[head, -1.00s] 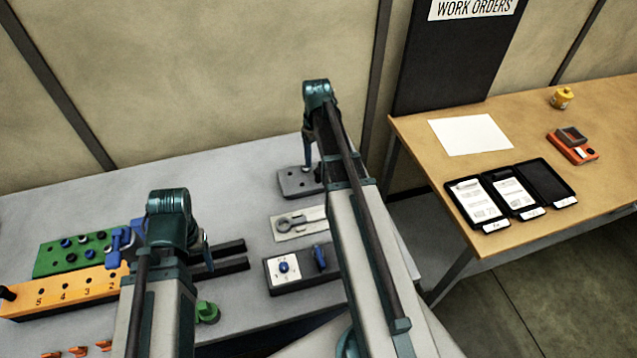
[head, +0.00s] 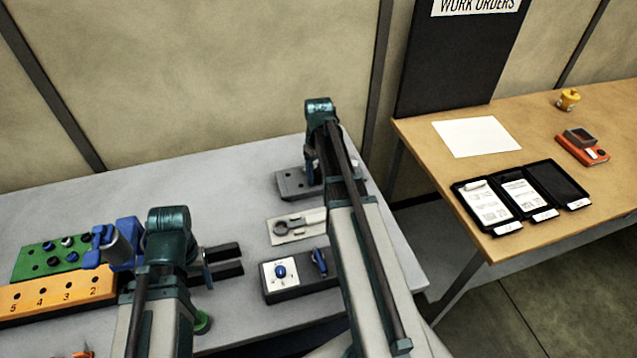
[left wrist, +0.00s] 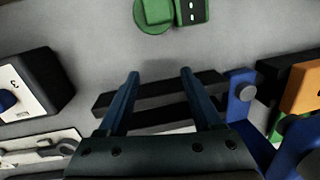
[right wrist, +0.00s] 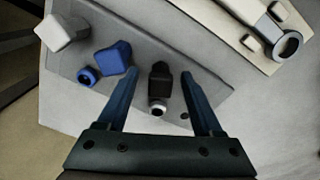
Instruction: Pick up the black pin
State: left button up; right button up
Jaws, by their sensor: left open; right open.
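The black pin (right wrist: 160,82) shows in the right wrist view on the grey block (right wrist: 215,92), with a pale round end toward me. My right gripper (right wrist: 158,75) is open, and its fingers lie on either side of the pin with gaps; I cannot tell how far above it they are. A blue pin (right wrist: 113,57) and a white pin (right wrist: 66,32) are to the left of it. In the head view the block (head: 290,185) is partly hidden by my right arm. My left gripper (left wrist: 158,73) is open and empty above the bench near two black bars (left wrist: 150,105).
A plate with a wrench shape (head: 297,227) and a grey box with blue knobs (head: 297,284) lie in front of the block. An orange numbered block (head: 60,293), a green board (head: 42,262) and a blue clamp (head: 128,232) are at left.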

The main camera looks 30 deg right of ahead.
aim_at(319, 170)
jog(key=shift+c, duration=0.3)
grip_shut()
dwell(0.3)
pick_arm(q)
jog(key=shift+r+p, duration=0.4)
jog(key=shift+p, duration=0.15)
pick_arm(e)
jog(key=shift+r, duration=0.4)
notch_tip(319, 170, up, 3)
jog(key=p, duration=0.2)
jog(key=shift+f+p, duration=0.1)
jog(key=shift+p, duration=0.3)
pick_arm(q)
notch_tip(319, 170, up, 4)
jog(key=shift+r+p, duration=0.1)
jog(key=shift+p, duration=0.55)
pick_arm(e)
jog(key=s+a+r, duration=0.1)
jog(key=s+a, duration=1)
jog(key=shift+s+r, duration=0.15)
jog(key=shift+s, duration=0.15)
